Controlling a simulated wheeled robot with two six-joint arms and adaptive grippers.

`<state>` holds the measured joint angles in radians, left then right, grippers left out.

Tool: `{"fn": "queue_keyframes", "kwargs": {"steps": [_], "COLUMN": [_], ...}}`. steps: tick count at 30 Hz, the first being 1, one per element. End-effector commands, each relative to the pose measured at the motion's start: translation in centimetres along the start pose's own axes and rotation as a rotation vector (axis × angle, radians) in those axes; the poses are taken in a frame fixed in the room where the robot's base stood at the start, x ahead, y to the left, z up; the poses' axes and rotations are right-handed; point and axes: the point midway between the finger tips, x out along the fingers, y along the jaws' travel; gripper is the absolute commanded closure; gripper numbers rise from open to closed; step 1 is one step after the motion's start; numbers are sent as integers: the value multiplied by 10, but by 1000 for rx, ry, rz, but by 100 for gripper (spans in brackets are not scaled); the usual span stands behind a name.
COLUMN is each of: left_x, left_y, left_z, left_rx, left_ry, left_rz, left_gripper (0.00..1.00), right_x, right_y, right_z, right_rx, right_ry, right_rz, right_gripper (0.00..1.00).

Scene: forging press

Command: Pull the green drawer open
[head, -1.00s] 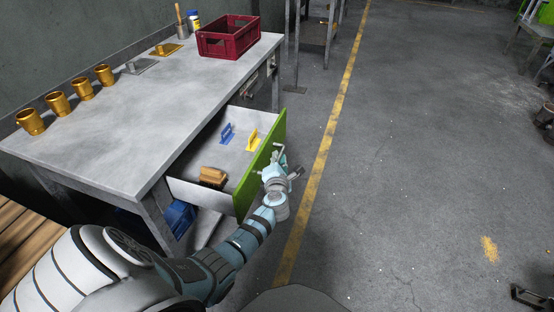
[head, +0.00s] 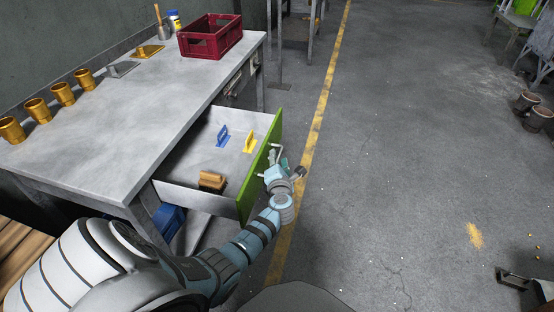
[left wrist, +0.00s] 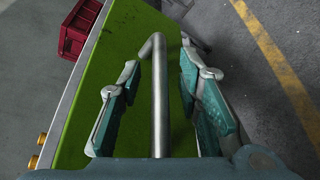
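The green drawer (head: 263,165) stands well out from the grey workbench, its inside showing. Its metal bar handle (head: 274,155) is on the green front and also shows in the left wrist view (left wrist: 159,100). My left gripper (head: 279,170) is at the handle. In the left wrist view my left gripper (left wrist: 160,95) has its two teal fingers apart, one on each side of the bar, with a visible gap on both sides. My right gripper is not in view.
In the drawer lie a blue tool (head: 222,136), a yellow tool (head: 250,142) and a wooden brush-like block (head: 212,181). The workbench (head: 130,125) carries golden cups and a red crate (head: 210,37). The floor right of the drawer is clear.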

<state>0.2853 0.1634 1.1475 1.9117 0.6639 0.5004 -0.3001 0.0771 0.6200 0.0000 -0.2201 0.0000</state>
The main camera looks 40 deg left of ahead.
Motion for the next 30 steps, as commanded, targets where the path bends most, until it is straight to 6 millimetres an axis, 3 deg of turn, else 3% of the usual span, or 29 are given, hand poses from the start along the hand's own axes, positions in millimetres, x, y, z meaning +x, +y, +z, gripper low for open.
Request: {"fn": "queue_keyframes", "kwargs": {"steps": [8,21,30], "left_x": [-8,-111,-121], "left_y": [-1,-1,0], "left_z": [0,0,0], "left_rx": [-1,-2,1], "left_ry": [-1,0,0], "left_rz": [-1,-2,0], "left_gripper": [68,68,68], "right_x": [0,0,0], "right_y": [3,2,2], "right_z": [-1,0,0], "right_rx": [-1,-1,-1], "right_ry": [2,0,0], "right_rz": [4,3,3], "right_gripper": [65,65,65]}}
